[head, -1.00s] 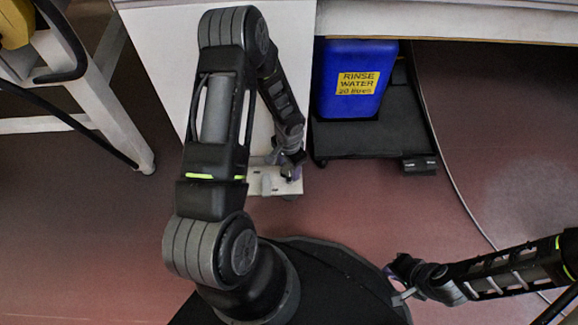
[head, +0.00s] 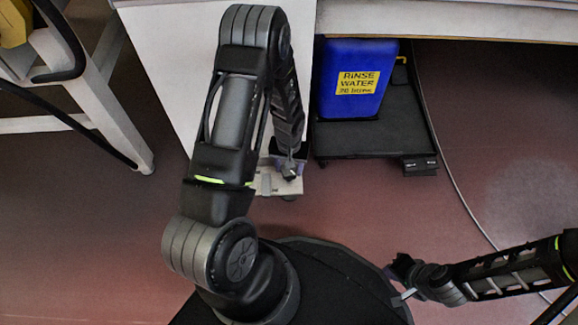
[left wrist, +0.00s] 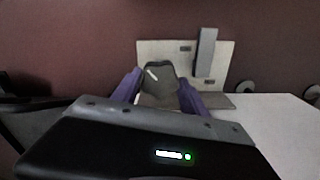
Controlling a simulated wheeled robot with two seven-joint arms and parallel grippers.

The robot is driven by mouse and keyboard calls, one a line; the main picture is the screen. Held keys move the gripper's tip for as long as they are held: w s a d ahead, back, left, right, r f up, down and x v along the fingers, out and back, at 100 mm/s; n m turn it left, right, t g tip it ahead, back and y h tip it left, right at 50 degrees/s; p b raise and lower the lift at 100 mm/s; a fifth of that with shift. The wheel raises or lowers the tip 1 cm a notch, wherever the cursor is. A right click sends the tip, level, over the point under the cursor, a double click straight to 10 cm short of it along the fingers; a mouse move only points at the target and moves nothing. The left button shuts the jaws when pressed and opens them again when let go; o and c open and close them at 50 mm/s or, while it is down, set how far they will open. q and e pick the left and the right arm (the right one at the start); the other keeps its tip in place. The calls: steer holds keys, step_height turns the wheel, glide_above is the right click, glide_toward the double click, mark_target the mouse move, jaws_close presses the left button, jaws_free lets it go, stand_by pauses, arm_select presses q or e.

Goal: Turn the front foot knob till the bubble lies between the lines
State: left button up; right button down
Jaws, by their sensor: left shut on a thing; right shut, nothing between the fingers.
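A dark foot knob (left wrist: 160,76) with a white mark on its top sits between the purple fingers of my left gripper (left wrist: 158,94) in the left wrist view. The gripper is shut on the knob. In the head view my left gripper (head: 289,164) is low at the pale foot plate (head: 264,187), beside the white cabinet. The plate also shows in the left wrist view (left wrist: 150,52), with a grey bar (left wrist: 207,52) standing out on it. I cannot make out a bubble or lines in either view. My right gripper (head: 402,281) is shut and empty at the lower right.
A blue rinse water container (head: 350,100) stands on a black wheeled tray (head: 385,140) to the right of the cabinet (head: 165,65). A cable (head: 450,170) runs along the red floor. A pale frame (head: 95,95) stands at the left.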

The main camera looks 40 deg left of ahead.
arm_select(q)
steer(key=n, duration=0.3)
steer(key=shift+n+p, duration=0.3)
steer(key=shift+n, duration=0.1)
steer(key=shift+n+p, duration=0.45)
steer(key=shift+n, duration=1.45)
steer(key=o, duration=1.4)
step_height(320, 180, up, 8)
steer(key=p, duration=0.3)
steer(key=shift+f, duration=0.1)
